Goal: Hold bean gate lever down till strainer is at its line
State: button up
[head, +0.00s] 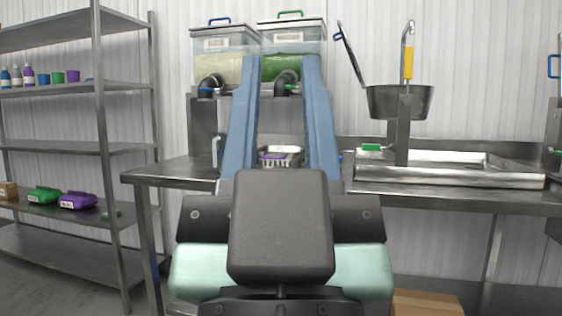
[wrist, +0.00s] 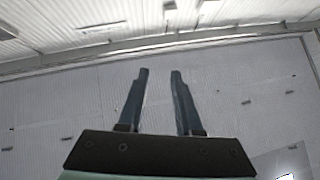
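Two clear bins stand on a raised shelf in the head view: a blue-handled one with pale contents (head: 224,68) and a green-handled one with green contents (head: 291,67). Each has a dark spout below, with a small blue lever (head: 206,90) on the left and a green lever (head: 292,88) on the right. My gripper (head: 282,62) points upward, open and empty. In the wrist view its fingers (wrist: 159,75) are apart.
Shelves (head: 60,148) at left hold bottles, cups and green and purple containers.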

jog(key=shift+r, duration=0.2)
jog(key=c, duration=0.4)
notch_tip(320, 180, up, 40)
jog(key=p, duration=4)
grip_shut()
jog(key=shift+f, duration=0.1)
